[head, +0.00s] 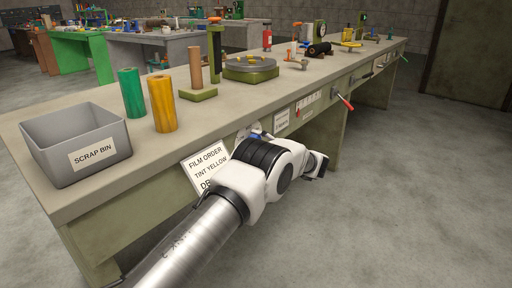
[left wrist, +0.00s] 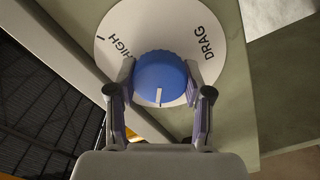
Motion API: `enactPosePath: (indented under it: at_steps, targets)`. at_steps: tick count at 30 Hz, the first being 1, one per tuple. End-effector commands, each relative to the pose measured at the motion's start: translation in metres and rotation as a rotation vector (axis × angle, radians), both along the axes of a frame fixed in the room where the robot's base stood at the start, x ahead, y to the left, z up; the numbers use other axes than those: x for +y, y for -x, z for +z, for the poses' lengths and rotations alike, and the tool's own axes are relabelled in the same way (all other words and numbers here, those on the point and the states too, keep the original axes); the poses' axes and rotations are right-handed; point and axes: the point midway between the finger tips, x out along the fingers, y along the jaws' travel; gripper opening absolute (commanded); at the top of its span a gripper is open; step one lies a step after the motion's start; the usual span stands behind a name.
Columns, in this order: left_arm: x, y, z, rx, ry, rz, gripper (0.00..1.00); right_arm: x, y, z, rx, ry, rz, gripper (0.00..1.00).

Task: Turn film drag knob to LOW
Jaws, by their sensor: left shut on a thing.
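The blue film drag knob (left wrist: 163,72) sits on a round white dial plate (left wrist: 125,45) on the bench front. In the left wrist view, "HIGH" with a tick mark shows at the upper left of the plate and "DRAG" at the right. The knob's white pointer line points down in the picture, toward my gripper's palm. No "LOW" mark is visible; the plate's lower part is hidden. My left gripper (left wrist: 160,80) has a finger on each side of the knob and is shut on it. In the head view my wrist hides most of the dial. My right gripper is not in view.
A grey scrap bin (head: 45,138), a green roll (head: 131,93) and a yellow roll (head: 161,104) stand on the bench (head: 100,207). A red-handled lever (head: 344,101) sticks out farther right. Floor at right is clear.

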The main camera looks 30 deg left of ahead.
Motion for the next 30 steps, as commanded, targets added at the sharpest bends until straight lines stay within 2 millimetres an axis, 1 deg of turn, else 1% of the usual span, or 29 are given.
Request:
enactPosePath:
  at_steps: [1, 9, 24, 25, 26, 27, 30]
  targets:
    - [0.0009, -0.0002, -0.0009, -0.026, 0.001, -0.001, 0.15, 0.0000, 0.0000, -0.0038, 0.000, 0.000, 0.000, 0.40]
    - [0.0009, -0.0003, 0.0005, -0.122, 0.009, -0.001, 0.15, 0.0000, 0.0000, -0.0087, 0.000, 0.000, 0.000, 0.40]
    - [0.0010, -0.0003, 0.0015, -0.143, 0.010, -0.001, 0.15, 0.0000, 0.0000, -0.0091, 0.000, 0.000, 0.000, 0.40]
    - [0.0010, -0.0003, 0.0015, -0.143, 0.010, -0.001, 0.61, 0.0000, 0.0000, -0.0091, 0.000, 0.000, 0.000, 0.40]
    - [0.0010, -0.0002, 0.0016, -0.143, 0.010, -0.001, 0.71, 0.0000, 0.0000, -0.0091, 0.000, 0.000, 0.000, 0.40]
    - [0.0009, -0.0003, 0.0014, -0.142, 0.010, -0.001, 0.76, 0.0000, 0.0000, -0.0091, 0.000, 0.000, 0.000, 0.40]
    - [0.0007, -0.0001, 0.0010, -0.141, 0.011, 0.000, 0.76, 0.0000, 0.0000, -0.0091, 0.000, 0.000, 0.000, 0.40]
